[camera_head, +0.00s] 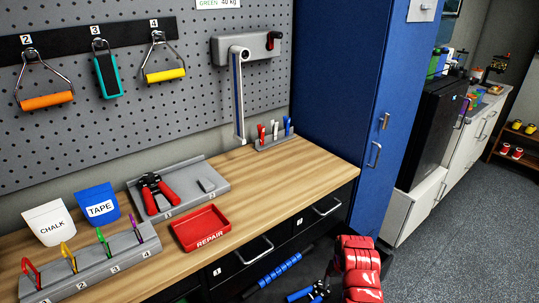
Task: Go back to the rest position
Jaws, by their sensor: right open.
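My right arm comes in at the bottom, right of centre, with red segments. My right gripper (310,294) is at the bottom edge, low in front of the workbench (310,178). It is open, partly cut off by the frame, and I see nothing between its fingers. My left gripper is not in view.
A red REPAIR tray (201,228), a grey holder with red-handled pliers (161,194) and CHALK (48,222) and TAPE (98,203) pouches stand on the bench. A blue bar (277,270) is low by the black drawers. A blue cabinet (345,90) stands right; grey floor (450,240) is clear.

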